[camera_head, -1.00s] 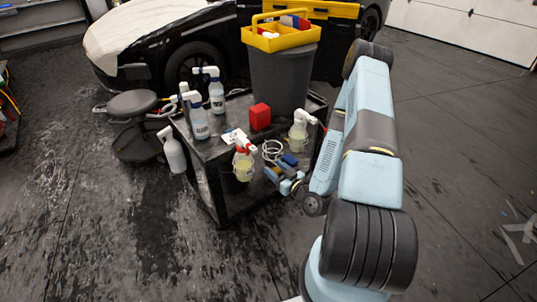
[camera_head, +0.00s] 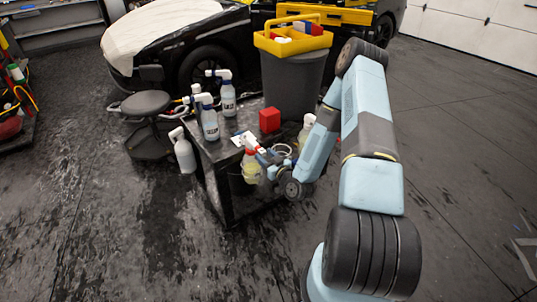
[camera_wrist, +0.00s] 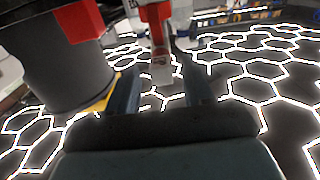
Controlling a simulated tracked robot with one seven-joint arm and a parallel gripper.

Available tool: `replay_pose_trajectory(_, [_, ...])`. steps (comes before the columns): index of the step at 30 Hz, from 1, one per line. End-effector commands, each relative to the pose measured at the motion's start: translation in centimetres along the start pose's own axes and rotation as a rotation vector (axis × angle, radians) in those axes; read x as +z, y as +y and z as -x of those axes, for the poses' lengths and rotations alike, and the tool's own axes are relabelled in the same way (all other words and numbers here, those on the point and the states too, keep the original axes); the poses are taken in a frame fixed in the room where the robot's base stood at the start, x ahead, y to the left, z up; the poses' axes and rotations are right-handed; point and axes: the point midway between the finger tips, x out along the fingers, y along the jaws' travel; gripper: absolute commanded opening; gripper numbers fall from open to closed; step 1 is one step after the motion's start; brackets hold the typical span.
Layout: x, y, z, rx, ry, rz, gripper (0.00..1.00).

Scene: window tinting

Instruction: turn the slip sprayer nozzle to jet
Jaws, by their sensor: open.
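A spray bottle with yellowish liquid (camera_head: 250,170) and a red-and-white head stands at the near edge of the dark cart (camera_head: 224,150). Which bottle is the slip sprayer cannot be read from a label. My gripper (camera_head: 265,157) is beside this bottle's head, on its right. In the wrist view, the red-and-white sprayer head (camera_wrist: 159,38) shows between and just beyond the open fingers of my gripper (camera_wrist: 158,75). No grip on it is visible. The nozzle's setting is too small to tell.
Several white-headed spray bottles (camera_head: 209,122) stand at the cart's left. A red block (camera_head: 269,120) and a grey bin (camera_head: 292,85) with a yellow caddy are behind. Another bottle (camera_head: 306,130) is partly hidden by my arm. A stool (camera_head: 146,104) stands left.

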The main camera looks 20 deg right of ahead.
Motion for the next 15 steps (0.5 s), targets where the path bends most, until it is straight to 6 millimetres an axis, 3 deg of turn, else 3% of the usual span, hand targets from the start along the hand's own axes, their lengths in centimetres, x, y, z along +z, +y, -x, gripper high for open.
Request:
replay_pose_trajectory(6, [0.0, 0.0, -1.5, 0.001, 0.000, -0.001, 0.51])
replay_pose_trajectory(15, [0.0, 0.0, -1.7, 0.001, 0.000, -0.001, 0.51])
